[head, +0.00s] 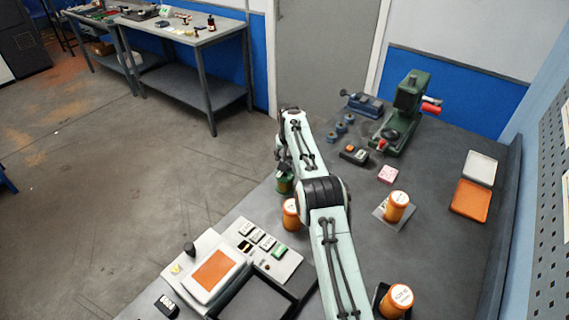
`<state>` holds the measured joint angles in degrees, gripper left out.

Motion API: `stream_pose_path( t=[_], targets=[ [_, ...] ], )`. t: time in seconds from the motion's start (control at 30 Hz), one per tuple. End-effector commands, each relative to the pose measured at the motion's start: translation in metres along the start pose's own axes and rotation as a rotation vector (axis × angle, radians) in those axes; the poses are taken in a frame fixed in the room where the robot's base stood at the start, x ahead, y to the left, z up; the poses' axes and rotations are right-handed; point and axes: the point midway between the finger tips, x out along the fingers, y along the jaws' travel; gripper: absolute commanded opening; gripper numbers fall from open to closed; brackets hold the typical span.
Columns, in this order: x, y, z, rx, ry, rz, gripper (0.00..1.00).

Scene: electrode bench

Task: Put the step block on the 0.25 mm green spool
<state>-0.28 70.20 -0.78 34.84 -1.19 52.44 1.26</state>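A green spool (284,184) stands on the bench just left of my arm, partly hidden by my arm's end. My gripper (283,165) shows only as a small dark part directly above this spool, mostly hidden behind my own arm. Whether its fingers are open or shut, or hold anything, cannot be made out. No block that I can clearly identify as the step block is visible. The 0.25 mm marking on the green spool is not readable.
Orange spools stand beside the green one (291,215), on a grey plate (396,207) and at the front (396,300). A pink block (388,174), a green press (402,115), a white tray (480,168) and an orange tray (470,201) lie further right. A device with an orange panel (215,271) is front left.

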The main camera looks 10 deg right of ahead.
Motion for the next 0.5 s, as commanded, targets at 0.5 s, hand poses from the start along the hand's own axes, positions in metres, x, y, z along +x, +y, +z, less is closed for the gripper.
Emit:
stream_pose_path(
  t=[0.5],
  targets=[
    [0.039, 0.000, 0.006, 0.000, 0.001, 0.000, 0.00]
  ],
)
